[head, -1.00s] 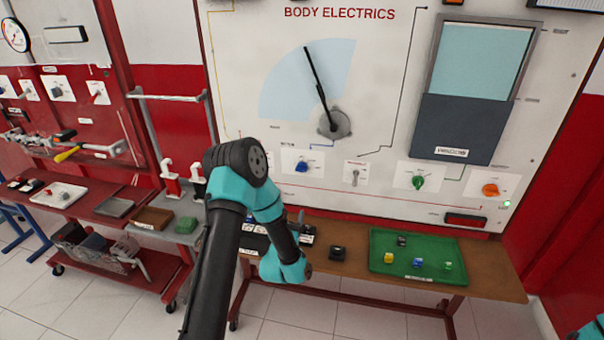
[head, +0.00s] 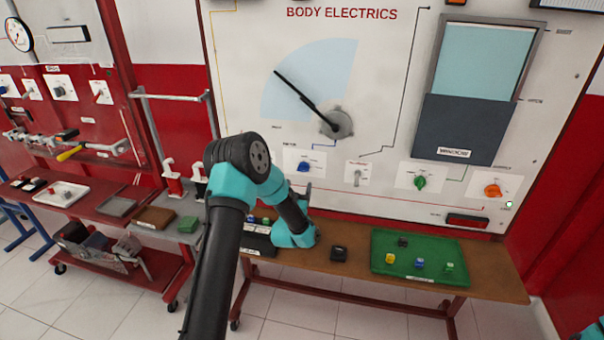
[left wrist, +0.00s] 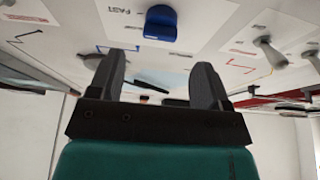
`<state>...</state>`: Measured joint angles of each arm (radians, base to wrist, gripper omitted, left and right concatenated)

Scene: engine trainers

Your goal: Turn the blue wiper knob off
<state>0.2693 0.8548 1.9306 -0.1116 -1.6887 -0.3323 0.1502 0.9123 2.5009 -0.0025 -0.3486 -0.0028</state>
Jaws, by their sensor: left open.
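The blue wiper knob (head: 304,167) sits on its white plate on the panel below the wiper dial, and also shows in the left wrist view (left wrist: 160,22) near the top, beside the printed word FAST. My left gripper (left wrist: 157,70) is open, with nothing between its fingers. In the left wrist view the knob lies above the fingertips, apart from them. In the head view the gripper is mostly hidden by my left arm, just below the knob. The black wiper (head: 308,104) points up and left over the pale blue sector. My right gripper is not in view.
A grey toggle switch (head: 357,176), a green knob (head: 420,182) and an orange knob (head: 492,190) are right of the blue knob. Below, the bench holds a green tray (head: 459,247) with small coloured pieces and a black block (head: 339,254).

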